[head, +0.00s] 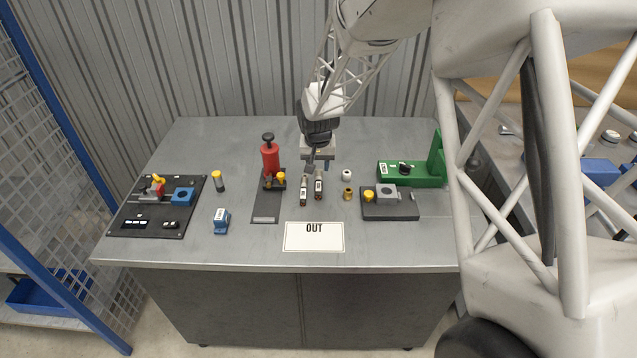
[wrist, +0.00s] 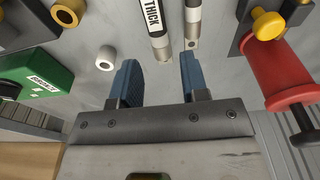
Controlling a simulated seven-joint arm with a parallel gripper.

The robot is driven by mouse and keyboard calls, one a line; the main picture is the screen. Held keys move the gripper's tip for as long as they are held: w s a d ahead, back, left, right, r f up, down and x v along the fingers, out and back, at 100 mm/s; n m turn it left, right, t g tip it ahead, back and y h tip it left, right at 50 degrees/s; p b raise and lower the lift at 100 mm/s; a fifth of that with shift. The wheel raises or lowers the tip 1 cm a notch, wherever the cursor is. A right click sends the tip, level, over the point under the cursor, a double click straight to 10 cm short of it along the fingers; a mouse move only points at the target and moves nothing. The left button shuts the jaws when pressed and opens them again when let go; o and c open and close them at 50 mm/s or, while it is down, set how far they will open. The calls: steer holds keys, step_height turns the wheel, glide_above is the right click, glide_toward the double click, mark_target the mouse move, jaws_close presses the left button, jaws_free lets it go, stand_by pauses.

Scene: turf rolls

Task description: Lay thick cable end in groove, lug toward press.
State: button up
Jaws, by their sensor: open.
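The thick cable end (head: 318,186) lies on the bench, and in the wrist view its white label reads THICK (wrist: 154,18). Its silver end points toward my gripper. A second, slimmer cable end (head: 304,191) lies beside it, apart. My gripper (wrist: 157,76) is open and empty, its blue fingers behind the cable ends, the thick one roughly in line with the gap. A red cylinder with a black knob (head: 270,158), perhaps the press, stands left of the cable ends in the head view, on a dark base with a yellow knob. I cannot make out the groove.
A green fixture (head: 405,172) and a dark block with a grey ring piece (head: 392,207) stand to the right. A white ring (head: 346,174) and a brass ring (head: 348,194) lie between. An OUT card (head: 314,237) lies in front. A black board (head: 155,208) is at left.

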mark_target(318, 179)
steer(key=shift+w+f, duration=0.1)
steer(key=shift+f, duration=0.75)
steer(key=shift+w+d+f, duration=0.1)
steer(key=shift+w+f, duration=0.15)
steer(key=shift+f, duration=1.05)
steer(key=shift+w+f, duration=0.2)
steer(key=shift+f, duration=1.05)
jaws_close()
